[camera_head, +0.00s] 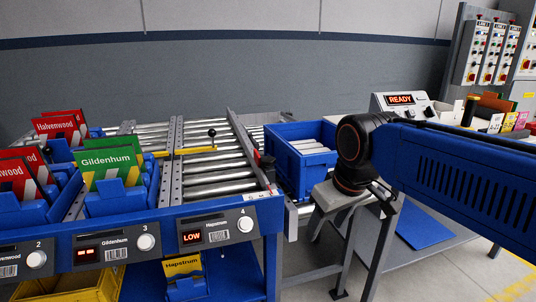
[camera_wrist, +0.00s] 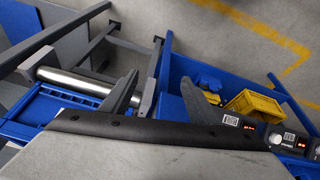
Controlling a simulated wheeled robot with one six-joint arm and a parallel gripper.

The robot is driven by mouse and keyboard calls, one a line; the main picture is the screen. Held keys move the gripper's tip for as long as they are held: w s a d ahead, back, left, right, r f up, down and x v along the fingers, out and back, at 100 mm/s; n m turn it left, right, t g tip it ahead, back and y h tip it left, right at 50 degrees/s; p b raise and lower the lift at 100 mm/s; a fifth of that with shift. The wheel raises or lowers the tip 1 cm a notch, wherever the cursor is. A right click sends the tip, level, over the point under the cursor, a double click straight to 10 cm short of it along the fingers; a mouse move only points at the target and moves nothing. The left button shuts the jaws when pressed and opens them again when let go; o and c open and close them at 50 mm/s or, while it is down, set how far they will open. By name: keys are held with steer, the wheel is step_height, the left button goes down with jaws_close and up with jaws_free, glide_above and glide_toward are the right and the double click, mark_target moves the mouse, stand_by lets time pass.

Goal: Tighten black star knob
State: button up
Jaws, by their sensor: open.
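No star-shaped knob can be made out for certain. A small dark part (camera_head: 266,166) sits at the right end of the roller conveyor, beside the blue tote; its shape is too small to tell. A black ball on a thin lever (camera_head: 211,133) stands above the rollers by a yellow bar. My gripper (camera_head: 316,222) hangs in front of the blue tote, to the right of the conveyor's end and apart from both black parts. In the wrist view, its two grey fingers (camera_wrist: 158,98) are spread with nothing held between them. A steel roller and blue frame lie below them.
A blue tote (camera_head: 305,158) stands on the conveyor at right. Blue bins with red and green cards (camera_head: 112,168) stand at left, above a panel with several white knobs and displays (camera_head: 215,232). A READY console (camera_head: 402,103) stands behind my arm. Yellow bins (camera_wrist: 252,104) sit low down.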

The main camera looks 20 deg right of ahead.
steer(key=w+a+r+n+g, duration=0.2)
steer(key=w+r+n, duration=0.3)
steer(key=w+r, duration=0.85)
step_height(320, 180, up, 10)
steer(key=n+g, duration=0.2)
steer(key=n, duration=0.3)
glide_above(268, 158)
step_height(268, 158, down, 17)
steer(key=shift+s+r, duration=0.1)
steer(key=shift+c, duration=0.3)
steer(key=c, duration=1)
